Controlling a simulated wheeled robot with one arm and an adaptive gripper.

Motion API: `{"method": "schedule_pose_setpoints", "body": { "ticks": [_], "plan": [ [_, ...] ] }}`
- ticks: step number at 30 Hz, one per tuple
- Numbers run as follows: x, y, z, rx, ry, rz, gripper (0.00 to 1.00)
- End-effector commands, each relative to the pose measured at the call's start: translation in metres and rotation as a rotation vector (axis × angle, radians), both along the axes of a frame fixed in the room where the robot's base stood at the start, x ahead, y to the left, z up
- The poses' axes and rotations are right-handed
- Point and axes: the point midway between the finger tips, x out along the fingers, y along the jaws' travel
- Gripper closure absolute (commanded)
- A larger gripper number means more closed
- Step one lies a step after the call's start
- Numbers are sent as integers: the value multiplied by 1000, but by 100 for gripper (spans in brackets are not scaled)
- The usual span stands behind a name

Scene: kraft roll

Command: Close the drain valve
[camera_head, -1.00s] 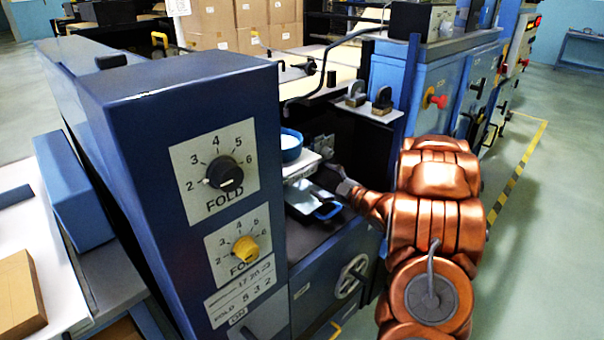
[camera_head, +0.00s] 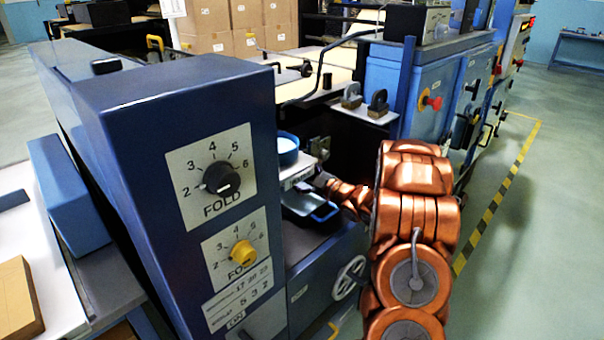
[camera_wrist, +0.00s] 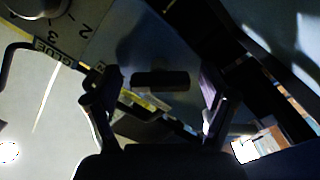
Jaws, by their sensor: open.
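In the head view my gripper (camera_head: 318,182) is beside the white ledge under the blue pot (camera_head: 288,150), with its fingers partly hidden in shadow. In the wrist view my gripper (camera_wrist: 162,88) is open, one finger on each side of a short dark bar (camera_wrist: 160,79). The bar lies crosswise between the fingertips and looks like a handle; I cannot tell for certain that it is the drain valve's. No finger clearly touches it. A blue-rimmed tray (camera_head: 312,210) sits below the ledge. The valve body is not distinguishable in the head view.
The blue cabinet with the black fold dial (camera_head: 222,180) and yellow knob (camera_head: 243,253) stands left of my arm. A handwheel (camera_head: 349,277) is below the tray. The wrist view shows a GLUE label (camera_wrist: 48,48) and a numbered dial (camera_wrist: 30,8). Floor on the right is free.

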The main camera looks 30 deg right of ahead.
Motion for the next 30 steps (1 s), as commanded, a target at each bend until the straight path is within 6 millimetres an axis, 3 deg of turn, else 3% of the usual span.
{"method": "schedule_pose_setpoints", "body": {
  "ticks": [7, 24, 30],
  "plan": [
    [0, 0, 0, 0, 0, 0, 17],
    [0, 0, 0, 1, 0, 0, 76],
    [0, 0, -2, -8, -2, 0, 77]
  ]
}}
